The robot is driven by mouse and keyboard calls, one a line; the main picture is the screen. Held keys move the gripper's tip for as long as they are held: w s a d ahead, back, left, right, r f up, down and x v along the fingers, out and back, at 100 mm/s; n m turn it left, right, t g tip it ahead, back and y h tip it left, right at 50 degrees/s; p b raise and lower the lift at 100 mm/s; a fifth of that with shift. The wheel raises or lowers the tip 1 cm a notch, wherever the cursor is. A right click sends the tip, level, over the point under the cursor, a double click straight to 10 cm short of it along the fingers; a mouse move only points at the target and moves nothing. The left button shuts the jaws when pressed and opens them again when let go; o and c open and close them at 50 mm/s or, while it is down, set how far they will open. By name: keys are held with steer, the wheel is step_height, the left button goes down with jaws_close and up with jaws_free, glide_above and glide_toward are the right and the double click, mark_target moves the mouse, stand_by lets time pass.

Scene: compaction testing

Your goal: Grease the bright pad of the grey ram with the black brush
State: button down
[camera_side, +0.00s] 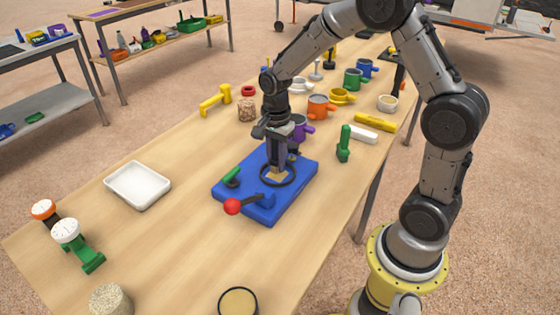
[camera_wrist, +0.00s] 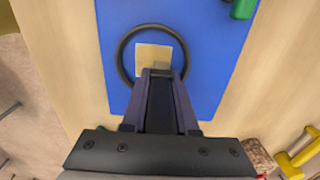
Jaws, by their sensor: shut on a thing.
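A blue base plate (camera_side: 225,190) lies on the wooden table, with a black ring (camera_side: 264,183) on it. Inside the ring is a pale tan square (camera_wrist: 148,54), which looks like the bright pad. My gripper (camera_side: 277,163) points down over the ring. It is shut on a dark, narrow thing (camera_wrist: 159,103), seemingly the black brush, mostly hidden between the fingers. The tip end overlaps the near part of the square in the wrist view; I cannot tell whether it touches. I cannot make out the grey ram clearly.
A red ball lever (camera_side: 232,206) and a green handle (camera_side: 231,175) sit on the blue plate. A purple mug (camera_side: 303,129) stands close behind my gripper, and a green upright tool (camera_side: 344,145) stands to the right. A white tray (camera_side: 137,186) lies left, with bare table around it.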

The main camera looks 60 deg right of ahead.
mark_target(279, 179)
steer(key=shift+w+a, duration=0.15)
steer(key=shift+a, duration=1.05)
steer(key=shift+s+f, duration=0.15)
steer(key=shift+s, duration=1.1)
steer(key=shift+s+d, duration=0.2)
steer(key=shift+d, duration=0.95)
step_height(279, 179, up, 7)
steer(key=shift+w, duration=0.1)
